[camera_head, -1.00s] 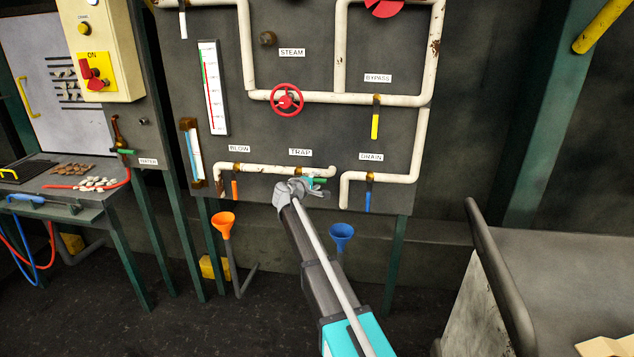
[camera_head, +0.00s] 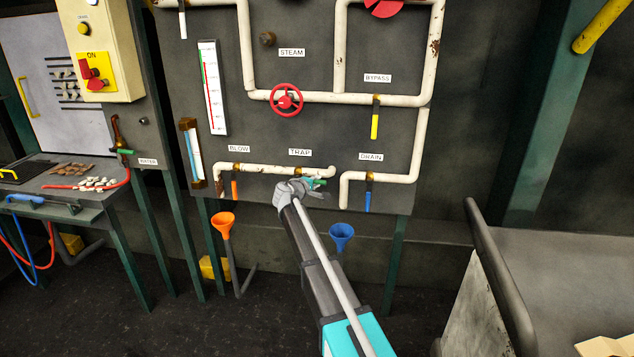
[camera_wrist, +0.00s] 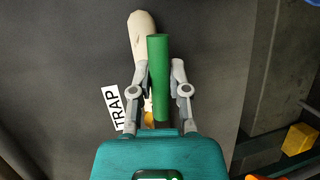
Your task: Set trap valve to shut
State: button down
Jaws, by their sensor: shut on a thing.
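The trap valve's green lever handle (camera_head: 319,181) sticks out at the pipe under the TRAP label (camera_head: 300,152), partly hidden by my gripper (camera_head: 304,189). In the wrist view the green handle (camera_wrist: 158,75) stands lengthwise between the two fingers of my gripper (camera_wrist: 160,82), which is shut on it. The TRAP label (camera_wrist: 115,107) lies to the left there. A bit of yellow brass valve body (camera_wrist: 148,119) shows below the handle. The rest of the valve body is hidden.
On the same panel, the blow valve's orange lever (camera_head: 235,190) is to the left and the drain valve's blue lever (camera_head: 368,201) to the right. An orange funnel (camera_head: 223,222) and a blue funnel (camera_head: 342,233) stand below. A red handwheel (camera_head: 286,100) is above.

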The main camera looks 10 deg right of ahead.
jog(key=w+a+f+m+t+y+b, duration=0.1)
jog(key=w+a+f+m+y+b, duration=0.1)
jog(key=a+f+m+y, duration=0.5)
jog(key=shift+m+t+y+b, duration=0.3)
jog(key=shift+m+y+b, duration=0.55)
jog(key=shift+m, duration=1.45)
jog(key=shift+w+a, duration=0.1)
jog(key=c, duration=0.6)
grip_release()
